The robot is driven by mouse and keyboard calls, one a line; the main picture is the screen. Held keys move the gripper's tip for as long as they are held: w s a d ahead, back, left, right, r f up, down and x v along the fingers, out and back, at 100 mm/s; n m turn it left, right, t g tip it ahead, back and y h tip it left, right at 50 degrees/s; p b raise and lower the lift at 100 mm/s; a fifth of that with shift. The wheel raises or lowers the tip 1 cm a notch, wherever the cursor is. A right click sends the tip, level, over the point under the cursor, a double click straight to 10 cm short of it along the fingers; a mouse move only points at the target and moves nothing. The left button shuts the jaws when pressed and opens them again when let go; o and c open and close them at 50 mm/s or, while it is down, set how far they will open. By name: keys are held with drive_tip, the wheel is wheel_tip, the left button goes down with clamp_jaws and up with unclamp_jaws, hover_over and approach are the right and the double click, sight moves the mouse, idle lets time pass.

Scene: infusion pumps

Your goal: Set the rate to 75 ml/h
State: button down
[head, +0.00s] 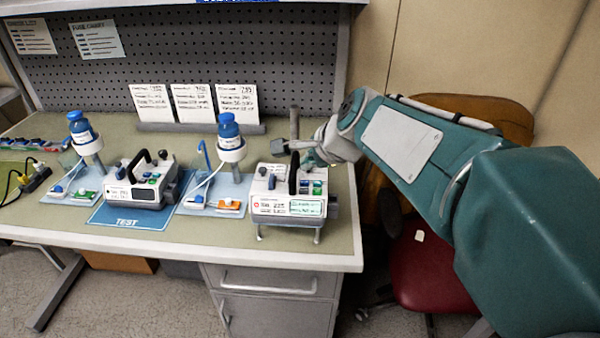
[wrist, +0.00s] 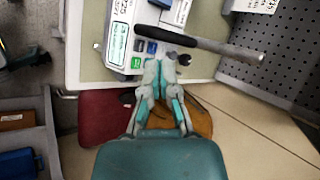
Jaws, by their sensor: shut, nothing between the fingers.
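A white infusion pump (head: 262,205) stands near the right end of the bench, with a black carry handle, a small dark readout, a green-lit screen and coloured buttons (head: 317,187). It also shows tilted in the wrist view, with its screen (wrist: 118,42), blue and green buttons (wrist: 139,46) and handle (wrist: 200,40). My gripper (head: 308,160) is at this pump's back right in the head view. In the wrist view my gripper (wrist: 158,66) is shut and empty, its tips close beside the buttons; contact cannot be told. The readout digits are too small to read surely.
A second pump (head: 145,186) stands on a blue TEST mat (head: 125,216). Two blue-capped bottles on stands (head: 231,152) and tubing stand beside the pumps. Three cards (head: 192,103) stand behind. A red chair (head: 425,265) is right of the bench.

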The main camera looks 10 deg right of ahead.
sight(307, 182)
drive_tip(key=w+d+m, duration=0.2)
drive_tip(key=w+m, duration=0.4)
drive_tip(key=w, duration=0.1)
drive_tip(key=shift+w+t+y, duration=0.3)
drive_tip(key=shift+w+t, duration=0.1)
drive_tip(key=shift+a+f, duration=0.1)
drive_tip(key=shift+f, duration=0.05)
drive_tip(key=shift+f, duration=4.35)
drive_tip(key=shift+f, duration=0.1)
drive_tip(key=shift+f, duration=0.2)
drive_tip(key=shift+s+f, duration=0.1)
drive_tip(key=shift+f, duration=0.35)
drive_tip(key=shift+r, duration=0.85)
